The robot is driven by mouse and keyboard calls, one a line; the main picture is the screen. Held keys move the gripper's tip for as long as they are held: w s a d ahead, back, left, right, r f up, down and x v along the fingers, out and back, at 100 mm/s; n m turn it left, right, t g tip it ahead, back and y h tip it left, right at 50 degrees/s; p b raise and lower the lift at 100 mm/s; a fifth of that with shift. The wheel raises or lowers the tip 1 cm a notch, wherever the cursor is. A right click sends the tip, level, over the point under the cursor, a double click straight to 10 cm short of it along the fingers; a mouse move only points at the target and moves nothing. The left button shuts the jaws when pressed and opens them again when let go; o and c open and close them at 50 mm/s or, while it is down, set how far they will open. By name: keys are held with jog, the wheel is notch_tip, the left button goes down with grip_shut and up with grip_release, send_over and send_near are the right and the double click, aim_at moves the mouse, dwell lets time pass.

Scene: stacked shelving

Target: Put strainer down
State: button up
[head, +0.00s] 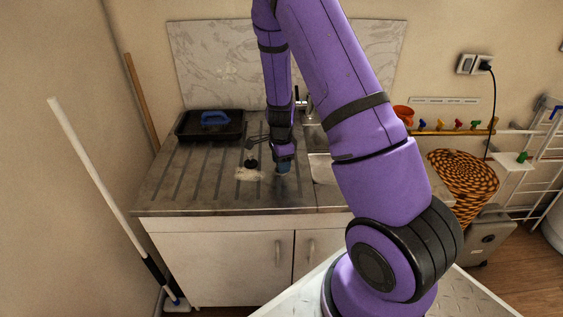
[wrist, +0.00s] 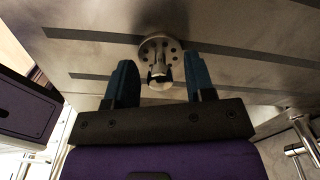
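The strainer (wrist: 155,48) is a small round metal disc with holes and a short knob, seen in the wrist view against the grey worktop. My gripper (wrist: 162,72) has two teal fingers spread apart, one on each side of the knob, with visible gaps between them and it. In the head view my gripper (head: 283,170) points down, low over the worktop (head: 205,190), left of the sink. I cannot make out the strainer in the head view. Whether the strainer lies fully flat is hard to tell.
A black tray (head: 190,128) with a blue-handled item (head: 215,118) stands at the back left. A small black object (head: 251,163) is just left of my gripper. The sink (head: 322,168) is to the right. The front left worktop is clear.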

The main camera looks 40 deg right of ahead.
jog(key=s+a+r+n+t+y, duration=0.1)
jog(key=s+a+r+n, duration=0.15)
jog(key=r, duration=0.85)
jog(key=s+a+r+n, duration=0.1)
jog(key=a+r+n, duration=0.15)
jog(key=r, duration=0.85)
jog(key=s+a+r+n+t, duration=0.2)
jog(key=s+a+r+n, duration=0.2)
jog(key=s+r+n, duration=0.4)
jog(key=s+a+r+n+t+h, duration=0.1)
jog(key=s+a+r+n, duration=0.3)
jog(key=s+r+n, duration=0.4)
jog(key=s+r+t, duration=0.1)
jog(key=s, duration=0.6)
